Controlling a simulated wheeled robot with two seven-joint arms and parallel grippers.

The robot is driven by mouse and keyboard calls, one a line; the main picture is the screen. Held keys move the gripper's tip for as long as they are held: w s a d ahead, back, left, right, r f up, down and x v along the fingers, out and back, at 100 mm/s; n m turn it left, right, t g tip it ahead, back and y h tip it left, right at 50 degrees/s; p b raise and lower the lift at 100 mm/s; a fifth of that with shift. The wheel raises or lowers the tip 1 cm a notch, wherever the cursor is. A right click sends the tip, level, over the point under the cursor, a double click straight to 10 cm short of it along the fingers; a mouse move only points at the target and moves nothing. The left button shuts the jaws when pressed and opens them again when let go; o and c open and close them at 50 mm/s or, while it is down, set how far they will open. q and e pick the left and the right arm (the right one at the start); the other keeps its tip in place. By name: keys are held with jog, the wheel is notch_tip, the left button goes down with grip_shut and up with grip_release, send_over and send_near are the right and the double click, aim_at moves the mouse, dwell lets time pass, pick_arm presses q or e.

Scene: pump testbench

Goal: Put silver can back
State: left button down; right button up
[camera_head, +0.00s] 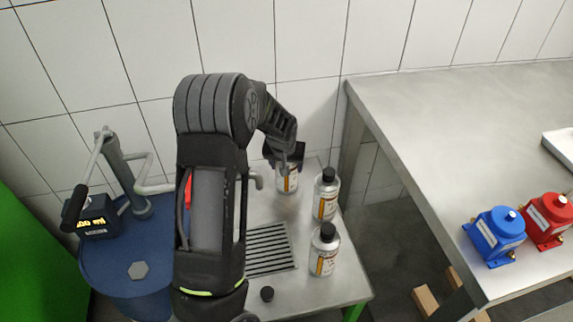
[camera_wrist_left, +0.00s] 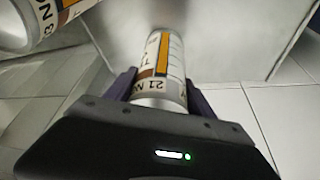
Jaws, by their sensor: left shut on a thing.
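My left gripper (camera_head: 286,158) is shut on a silver can (camera_head: 287,182) with a white and orange label, at the back right of the small steel table. In the left wrist view the can (camera_wrist_left: 160,70) sits between the two fingers of the gripper (camera_wrist_left: 160,90). The gripper hides the can's top in the head view. Its base is at or very near the table surface; I cannot tell if it touches. Two similar silver cans with black caps stand upright nearer the front, a middle one (camera_head: 325,198) and a front one (camera_head: 324,254). My right gripper is not in view.
A blue drum (camera_head: 110,265) with a pump stands left. A higher steel bench (camera_head: 440,130) at right holds a blue pump (camera_head: 495,235) and a red one (camera_head: 546,218).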

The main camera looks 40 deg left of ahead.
pick_arm(q)
jog(key=shift+c, duration=1.8)
grip_release()
jog(key=shift+f, duration=0.1)
jog(key=v, duration=1.2)
